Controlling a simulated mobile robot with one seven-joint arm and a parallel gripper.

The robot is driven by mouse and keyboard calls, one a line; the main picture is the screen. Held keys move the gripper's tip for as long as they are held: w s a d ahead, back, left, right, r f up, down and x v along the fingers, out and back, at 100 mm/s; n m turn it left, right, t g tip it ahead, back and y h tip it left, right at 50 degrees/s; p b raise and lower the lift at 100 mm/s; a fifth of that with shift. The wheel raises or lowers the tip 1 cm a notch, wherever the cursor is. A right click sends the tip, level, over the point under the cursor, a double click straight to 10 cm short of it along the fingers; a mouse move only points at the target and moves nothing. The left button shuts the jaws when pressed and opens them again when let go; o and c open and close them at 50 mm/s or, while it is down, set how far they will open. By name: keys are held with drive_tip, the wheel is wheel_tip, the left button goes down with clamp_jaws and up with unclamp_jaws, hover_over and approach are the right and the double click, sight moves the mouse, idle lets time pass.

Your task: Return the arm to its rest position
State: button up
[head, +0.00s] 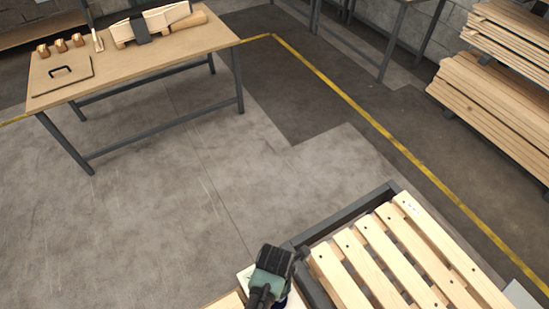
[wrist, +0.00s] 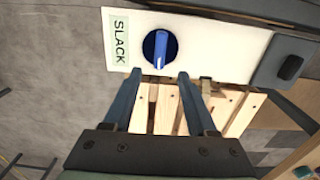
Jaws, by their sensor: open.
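My gripper (wrist: 158,80) is open in the wrist view, with its two dark fingers apart and nothing between them. Just beyond the fingertips is a white panel (wrist: 215,50) labelled SLACK with a round blue knob (wrist: 160,48). The knob's grip bar points up and down in the picture. The fingertips appear close to the panel's edge; I cannot tell whether they touch it. In the head view the dark end of my arm is at the bottom centre, covering most of the white panel (head: 243,272). The fingertips are hidden there.
A slatted wooden pallet (head: 375,255) lies in a dark frame (head: 345,213) right of my arm. A workbench (head: 165,57) with wooden parts stands at the upper left. Stacked boards (head: 490,100) are at the right. The grey floor (head: 170,190) between is clear.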

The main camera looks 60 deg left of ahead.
drive_tip(key=shift+r, duration=0.7)
